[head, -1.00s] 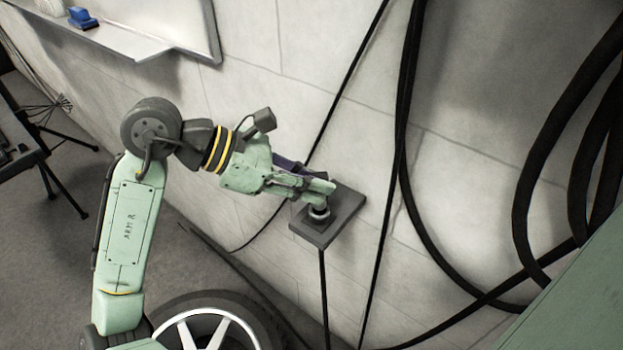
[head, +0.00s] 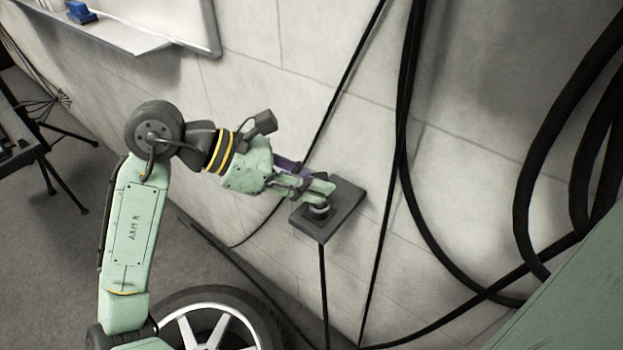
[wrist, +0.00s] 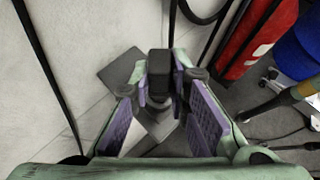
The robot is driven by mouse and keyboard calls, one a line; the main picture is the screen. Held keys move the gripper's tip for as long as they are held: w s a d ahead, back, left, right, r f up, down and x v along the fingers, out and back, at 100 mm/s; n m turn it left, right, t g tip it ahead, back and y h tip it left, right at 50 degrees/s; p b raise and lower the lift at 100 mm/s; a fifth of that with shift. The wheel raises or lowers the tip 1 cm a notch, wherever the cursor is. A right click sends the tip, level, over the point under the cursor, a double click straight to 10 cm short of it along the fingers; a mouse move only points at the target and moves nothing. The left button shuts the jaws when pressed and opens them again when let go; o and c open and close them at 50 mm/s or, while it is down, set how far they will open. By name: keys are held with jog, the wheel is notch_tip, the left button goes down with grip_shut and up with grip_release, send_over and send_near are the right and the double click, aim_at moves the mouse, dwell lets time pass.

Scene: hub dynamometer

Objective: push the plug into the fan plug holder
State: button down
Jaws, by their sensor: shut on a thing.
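The fan plug holder (head: 342,212) is a dark grey block on the pale wall, with a round collar (head: 318,211) on its top face. My gripper (head: 322,192) is right above the collar, with its green fingers close to it. In the wrist view my gripper (wrist: 160,90) is shut on the black plug (wrist: 160,64), which sits between the purple finger pads. Part of the holder (wrist: 121,77) shows behind the left finger. In the head view the fingers hide most of the plug. I cannot tell how deep the plug sits in the collar.
Black cables (head: 405,150) hang down the wall beside the holder, and thick hoses (head: 540,170) loop at the right. A wheel (head: 215,325) stands below my arm. A whiteboard ledge (head: 110,35) is at upper left. The wrist view shows a red object (wrist: 255,40) at right.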

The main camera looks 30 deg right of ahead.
jog(key=shift+f, duration=0.15)
jog(key=shift+f+b, duration=0.3)
jog(key=shift+f, duration=0.2)
jog(key=c, duration=1.5)
grip_release()
jog(key=shift+o, duration=0.2)
jog(key=v, duration=1.2)
